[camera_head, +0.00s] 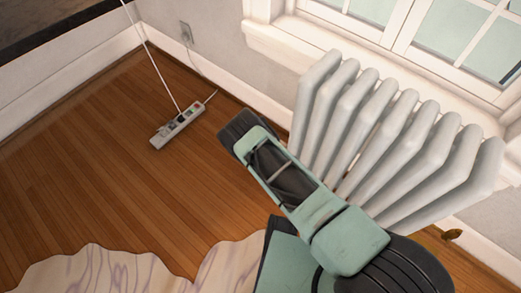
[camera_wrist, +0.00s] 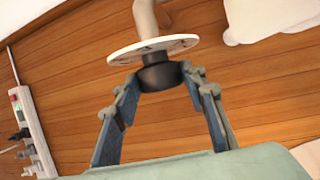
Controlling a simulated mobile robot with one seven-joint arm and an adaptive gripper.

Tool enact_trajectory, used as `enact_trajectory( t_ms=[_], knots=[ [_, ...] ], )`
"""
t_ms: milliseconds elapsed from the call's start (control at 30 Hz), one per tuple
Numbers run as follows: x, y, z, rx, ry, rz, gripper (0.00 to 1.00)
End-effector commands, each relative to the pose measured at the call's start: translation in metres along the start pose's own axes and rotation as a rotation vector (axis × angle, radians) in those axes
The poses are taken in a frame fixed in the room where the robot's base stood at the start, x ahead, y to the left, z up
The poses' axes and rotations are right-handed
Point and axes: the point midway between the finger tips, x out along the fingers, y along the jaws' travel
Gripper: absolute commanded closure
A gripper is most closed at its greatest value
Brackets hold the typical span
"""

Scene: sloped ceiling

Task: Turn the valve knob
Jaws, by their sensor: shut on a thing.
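The valve knob (camera_wrist: 160,76) is a short black cylinder under a round white disc with dark marks (camera_wrist: 153,48). A pale pipe (camera_wrist: 150,15) continues beyond the disc. In the wrist view, the two fingers of my gripper (camera_wrist: 161,82) reach up on either side of the black knob, with their tips against its sides. My gripper is shut on the knob. In the head view, my teal and black arm lies across the left front of the radiator. The knob and my fingertips cannot be made out there.
A white ribbed radiator (camera_head: 395,140) stands under the window (camera_head: 440,35). A power strip (camera_head: 177,125) with cables lies on the wooden floor (camera_head: 90,150) at left; it also shows in the wrist view (camera_wrist: 30,130). A pale patterned rug (camera_head: 105,270) lies in front. Floor between strip and rug is clear.

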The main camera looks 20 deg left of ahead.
Motion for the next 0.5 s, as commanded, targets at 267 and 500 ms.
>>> enact_trajectory(
  t_ms=[267, 500],
  knots=[
    [-0.0004, -0.0034, 0.0001, 0.039, 0.001, 0.101, 0.86],
    [-0.0001, -0.0024, 0.0006, 0.050, 0.002, 0.120, 0.86]
  ],
)
